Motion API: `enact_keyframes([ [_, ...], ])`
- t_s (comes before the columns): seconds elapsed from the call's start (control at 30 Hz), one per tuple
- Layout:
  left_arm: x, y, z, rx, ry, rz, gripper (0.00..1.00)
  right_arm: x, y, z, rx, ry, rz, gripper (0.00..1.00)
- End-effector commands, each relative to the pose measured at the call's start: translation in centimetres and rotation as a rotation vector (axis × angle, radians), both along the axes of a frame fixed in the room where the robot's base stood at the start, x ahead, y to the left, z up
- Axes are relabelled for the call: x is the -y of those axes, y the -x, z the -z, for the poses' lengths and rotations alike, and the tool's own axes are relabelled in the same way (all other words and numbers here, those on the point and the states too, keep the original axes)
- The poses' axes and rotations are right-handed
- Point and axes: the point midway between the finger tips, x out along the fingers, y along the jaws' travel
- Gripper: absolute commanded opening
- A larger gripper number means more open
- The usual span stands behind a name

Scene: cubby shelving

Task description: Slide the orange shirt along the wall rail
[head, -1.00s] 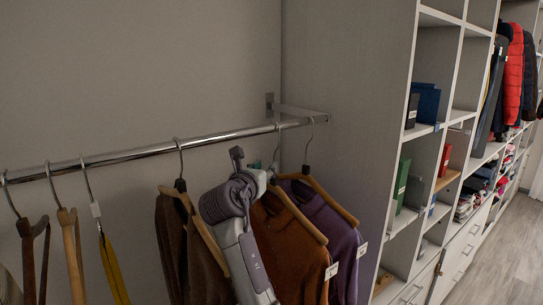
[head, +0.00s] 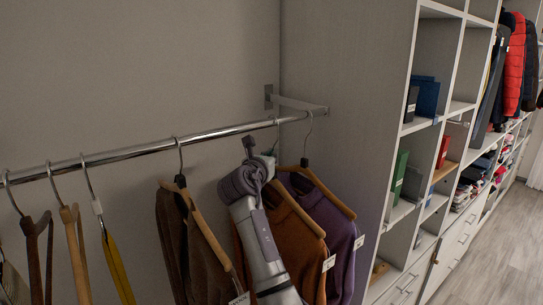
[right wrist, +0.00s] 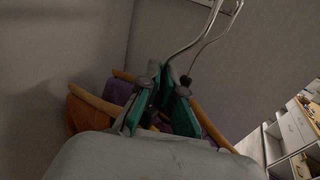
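The orange shirt (head: 285,240) hangs on a wooden hanger from the chrome wall rail (head: 130,155), left of a purple shirt (head: 335,235). The orange shirt also shows in the right wrist view (right wrist: 85,115), low on the left. My right gripper (head: 270,158) is at the neck of the orange shirt's hanger, below its metal hook. In the right wrist view the green fingertips (right wrist: 161,72) come close together around the base of that hook. My right wrist hides part of the orange shirt's left side. My left gripper is not in view.
The rail ends at a bracket (head: 300,103) by the grey side panel (head: 345,100). Cubby shelves (head: 440,60) stand to the right. The purple shirt is close against the orange one.

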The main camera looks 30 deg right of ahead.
Motion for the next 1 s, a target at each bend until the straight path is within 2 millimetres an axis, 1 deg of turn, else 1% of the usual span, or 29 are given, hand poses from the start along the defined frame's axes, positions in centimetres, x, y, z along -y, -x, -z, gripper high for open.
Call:
enact_keyframes([
  [0.37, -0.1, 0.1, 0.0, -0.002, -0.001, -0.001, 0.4, -0.2, 0.0, 0.0, 0.0, 0.0, -0.001, 0.0],
  [1.0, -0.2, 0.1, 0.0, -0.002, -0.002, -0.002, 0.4, -4.5, 0.3, 0.1, -0.001, 0.0, -0.002, 0.0],
])
